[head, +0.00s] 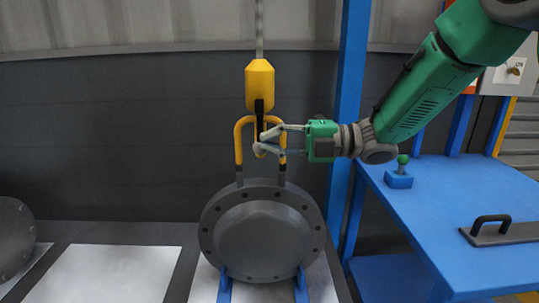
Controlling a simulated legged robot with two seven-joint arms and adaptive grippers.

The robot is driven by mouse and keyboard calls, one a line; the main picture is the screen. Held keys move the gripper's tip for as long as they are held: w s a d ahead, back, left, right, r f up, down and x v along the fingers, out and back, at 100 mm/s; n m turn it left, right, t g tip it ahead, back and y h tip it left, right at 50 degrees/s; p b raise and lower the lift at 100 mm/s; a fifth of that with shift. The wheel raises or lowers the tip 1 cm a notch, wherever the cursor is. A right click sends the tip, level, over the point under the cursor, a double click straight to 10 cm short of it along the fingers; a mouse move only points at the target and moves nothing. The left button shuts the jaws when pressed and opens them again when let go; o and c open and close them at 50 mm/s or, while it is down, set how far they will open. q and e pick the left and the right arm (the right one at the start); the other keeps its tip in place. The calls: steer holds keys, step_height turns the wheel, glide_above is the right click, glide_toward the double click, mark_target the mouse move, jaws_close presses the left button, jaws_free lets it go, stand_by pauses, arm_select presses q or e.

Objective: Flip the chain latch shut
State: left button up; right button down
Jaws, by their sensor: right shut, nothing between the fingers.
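A yellow hook block (260,85) hangs on a chain (259,28) at the top middle. A dark piece at its lower end, which may be the latch (259,107), runs down towards a yellow lifting bail (239,140). The bail stands on the grey flanged shell (262,232). My right gripper (262,143) comes in from the right. Its fingers are shut and empty, in front of the hook and inside the bail's outline. The fingers partly hide the hook, and I cannot tell whether they touch it. My left gripper is out of view.
Blue supports (225,287) hold the shell at its base. A blue post (348,120) stands right behind my right arm. A blue table (460,200) at the right bears a green-knobbed device (400,175) and a dark handled plate (500,232). Another grey flange (14,240) is at the left edge.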

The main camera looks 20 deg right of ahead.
steer(key=shift+w+d+f+n+b, duration=0.1)
steer(key=shift+w+n+b, duration=0.05)
steer(key=shift+n+b, duration=0.35)
stand_by(0.4)
